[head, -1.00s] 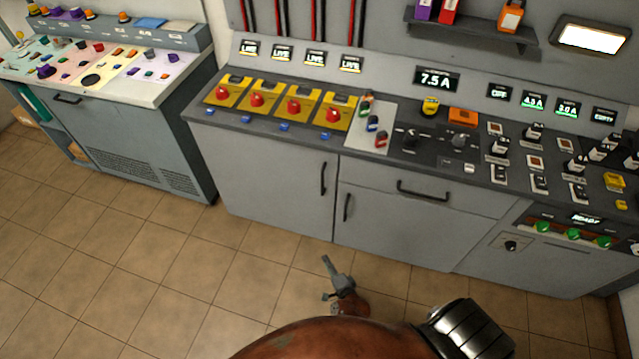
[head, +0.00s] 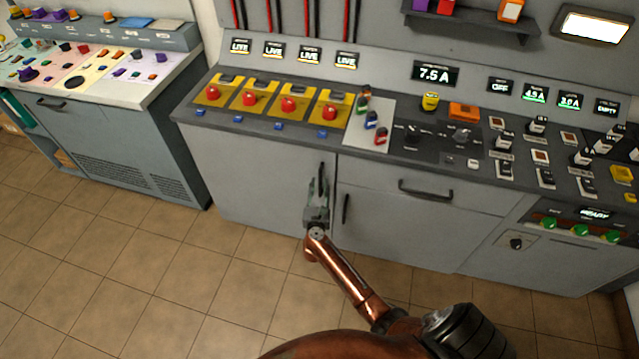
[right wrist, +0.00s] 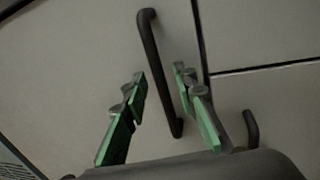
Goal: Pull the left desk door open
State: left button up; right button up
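The left desk door (head: 255,185) is a grey panel, closed flush in the middle desk. Its vertical black handle (head: 323,170) is near the door's right edge, partly hidden by my right gripper (head: 317,188). In the right wrist view, the handle (right wrist: 161,70) runs between the two green-padded fingers of the open right gripper (right wrist: 159,76). A gap shows on both sides of it. I cannot tell how deep the handle sits between the fingers. My left gripper is not in view.
The neighbouring cupboard's handle (head: 346,209) is just right of the door seam and also shows in the right wrist view (right wrist: 251,128). A drawer handle (head: 425,190) lies further right. Another console (head: 120,140) stands at left. The tiled floor (head: 190,270) is clear.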

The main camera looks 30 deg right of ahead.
jog(key=shift+w+d, duration=0.45)
jog(key=shift+w, duration=0.1)
jog(key=shift+c, duration=0.6)
grip_shut()
